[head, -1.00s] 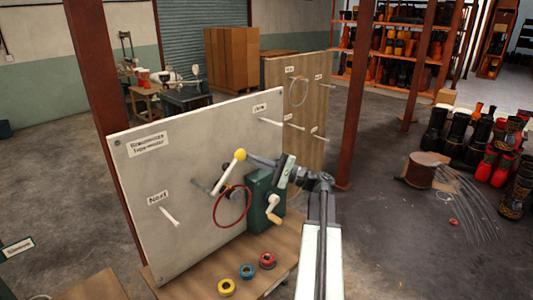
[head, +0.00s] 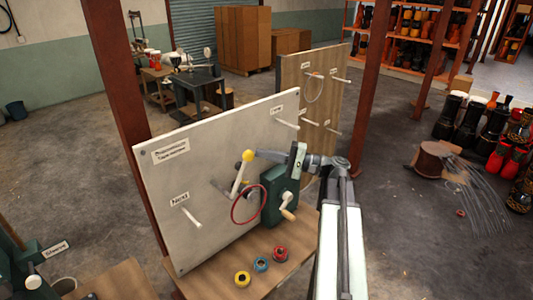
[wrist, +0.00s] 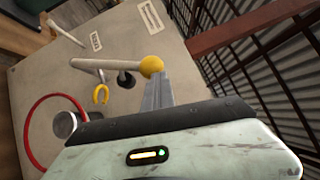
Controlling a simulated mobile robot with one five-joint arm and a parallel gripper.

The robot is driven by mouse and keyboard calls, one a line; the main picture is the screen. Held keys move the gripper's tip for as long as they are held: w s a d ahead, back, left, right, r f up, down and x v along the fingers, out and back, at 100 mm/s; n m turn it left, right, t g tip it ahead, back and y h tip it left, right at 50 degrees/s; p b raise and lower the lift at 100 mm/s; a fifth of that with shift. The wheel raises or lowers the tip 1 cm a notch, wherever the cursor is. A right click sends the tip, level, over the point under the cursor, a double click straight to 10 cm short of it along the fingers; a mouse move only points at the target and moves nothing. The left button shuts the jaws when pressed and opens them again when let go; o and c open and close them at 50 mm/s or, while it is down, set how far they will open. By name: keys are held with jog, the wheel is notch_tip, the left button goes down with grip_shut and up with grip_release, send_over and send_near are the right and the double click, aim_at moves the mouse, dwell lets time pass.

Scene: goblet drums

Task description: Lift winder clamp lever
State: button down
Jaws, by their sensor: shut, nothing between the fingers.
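The clamp lever is a pale bar with a yellow ball knob (head: 248,156), in front of the grey board by the winder (head: 280,190). In the head view it leans slightly right of upright. In the wrist view the lever (wrist: 105,64) runs across the upper middle, with its knob (wrist: 151,66) at the right end. My gripper (head: 257,155) is shut with nothing in it. Its fingers (wrist: 157,88) show at the knob in the wrist view, overlapping its lower edge; I cannot tell if they touch.
A red ring (head: 249,204) hangs in front of the board (head: 200,165), left of the green winder with its crank handle (head: 288,214). Pegs stick out of the board. A rust-coloured post (head: 118,100) stands behind the board.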

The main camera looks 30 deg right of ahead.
jog(key=shift+a, duration=0.1)
jog(key=w+d+b+v, duration=0.1)
jog(key=w+d+v, duration=0.1)
jog(key=v, duration=1.1)
jog(key=shift+w+r, duration=0.2)
